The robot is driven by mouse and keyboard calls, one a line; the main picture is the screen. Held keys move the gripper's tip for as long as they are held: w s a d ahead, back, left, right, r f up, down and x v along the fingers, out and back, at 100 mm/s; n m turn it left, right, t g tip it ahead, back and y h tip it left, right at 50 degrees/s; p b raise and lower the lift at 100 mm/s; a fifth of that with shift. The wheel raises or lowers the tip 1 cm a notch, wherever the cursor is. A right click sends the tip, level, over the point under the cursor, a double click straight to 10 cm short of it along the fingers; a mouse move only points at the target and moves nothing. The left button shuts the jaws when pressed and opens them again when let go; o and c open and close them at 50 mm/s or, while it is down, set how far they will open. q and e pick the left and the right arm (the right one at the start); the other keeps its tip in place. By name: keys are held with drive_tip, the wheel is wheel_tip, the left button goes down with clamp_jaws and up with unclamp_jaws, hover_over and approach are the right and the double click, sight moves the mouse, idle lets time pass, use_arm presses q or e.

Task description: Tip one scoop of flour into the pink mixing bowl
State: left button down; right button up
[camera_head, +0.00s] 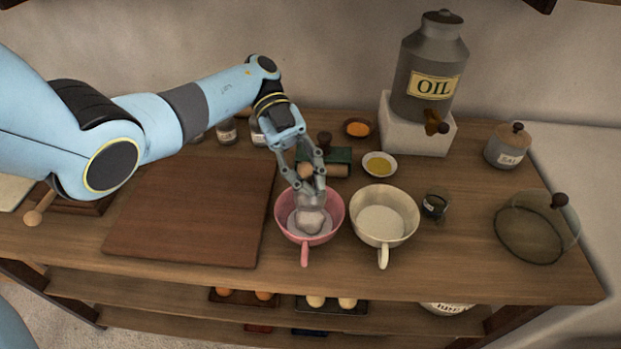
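The pink mixing bowl (281,222) stands on the wooden counter with its handle toward the front. My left gripper (307,180) is above it, pointing down, its fingers closed around the wooden handle of a greyish scoop (311,200). The scoop hangs steeply tilted, its lower end inside the bowl's opening. A pale lump that looks like flour (309,222) shows at its lower end; I cannot tell whether it is in the scoop or in the bowl. A cream bowl (411,213) with pale contents stands just right of the pink one. My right gripper is out of view.
A wooden board (190,210) lies left of the bowls. Behind them are a green box (341,155), an orange-filled dish (358,128) and a yellow-filled dish (379,164). An oil can (425,60), a salt jar (505,150), a small jar (435,206) and a glass cover (535,230) stand right.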

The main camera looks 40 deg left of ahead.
sight(308, 164)
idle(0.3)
use_arm(q)
drive_tip(key=r+t+y+p, duration=0.1)
drive_tip(key=t+p, duration=0.1)
drive_tip(key=p, duration=0.2)
drive_tip(key=shift+r+m+y, duration=0.2)
drive_tip(key=shift+m+y, duration=0.2)
drive_tip(key=shift+s+f+t+y+b, duration=0.1)
drive_tip(key=shift+f+t+y+b, duration=0.1)
drive_tip(key=shift+t+y+b, duration=0.15)
drive_tip(key=t+y, duration=0.1)
drive_tip(key=r+m+t+y, duration=0.1)
drive_tip(key=t, duration=0.1)
drive_tip(key=m+t+y, duration=0.1)
drive_tip(key=y, duration=0.1)
drive_tip(key=shift+r+t, duration=0.25)
drive_tip(key=shift+t, duration=0.1)
drive_tip(key=shift+r+t+y, duration=0.2)
drive_tip(key=shift+t+y, duration=0.35)
drive_tip(key=shift+t, duration=0.15)
drive_tip(key=shift+r+m, duration=0.1)
drive_tip(key=shift+m, duration=0.2)
